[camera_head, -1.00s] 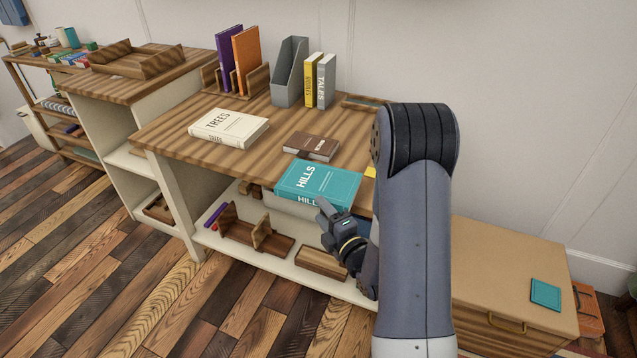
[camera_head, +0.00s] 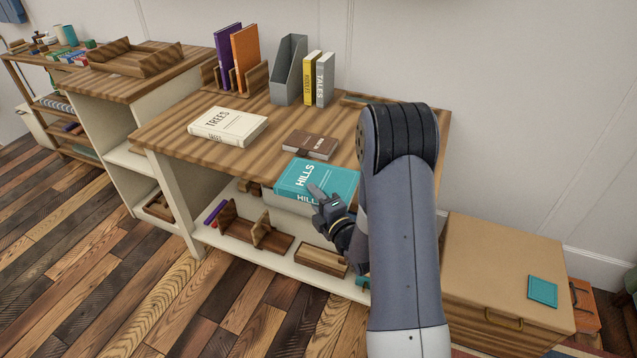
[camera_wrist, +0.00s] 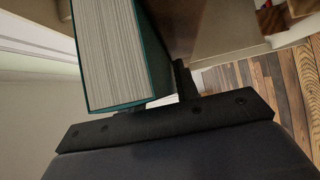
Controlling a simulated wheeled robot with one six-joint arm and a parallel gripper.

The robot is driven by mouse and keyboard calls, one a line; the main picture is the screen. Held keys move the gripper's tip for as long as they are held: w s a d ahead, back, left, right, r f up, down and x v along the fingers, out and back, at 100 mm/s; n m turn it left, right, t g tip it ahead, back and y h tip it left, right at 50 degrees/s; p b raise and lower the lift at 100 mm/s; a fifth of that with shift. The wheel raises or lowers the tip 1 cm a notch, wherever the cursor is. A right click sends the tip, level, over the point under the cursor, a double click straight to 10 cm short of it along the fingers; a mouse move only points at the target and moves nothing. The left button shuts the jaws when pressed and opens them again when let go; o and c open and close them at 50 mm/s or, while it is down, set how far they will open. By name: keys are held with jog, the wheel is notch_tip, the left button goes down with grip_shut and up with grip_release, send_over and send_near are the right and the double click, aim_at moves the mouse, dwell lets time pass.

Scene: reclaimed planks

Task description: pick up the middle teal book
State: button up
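The large teal book titled HILLS (camera_head: 335,181) lies flat at the front edge of the wooden desktop, its near side toward me. My gripper (camera_head: 317,196) is at that near side, with one dark finger showing above the cover. In the wrist view the teal book (camera_wrist: 112,60) is very close, its page block facing the camera. My gripper (camera_wrist: 162,95) appears open, with a dark finger just right of the book; the other finger is mostly hidden. I cannot tell whether either finger touches it. A smaller teal book (camera_head: 542,291) lies on the tan cabinet at right.
A brown book (camera_head: 310,144) lies behind the teal book, and a cream TREES book (camera_head: 228,126) lies to the left. Upright books and a grey file holder (camera_head: 289,70) stand at the back. A lower shelf (camera_head: 290,266) holds wooden racks. My arm hides the desk's right part.

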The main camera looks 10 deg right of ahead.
grip_shut()
jog(key=shift+r, duration=0.2)
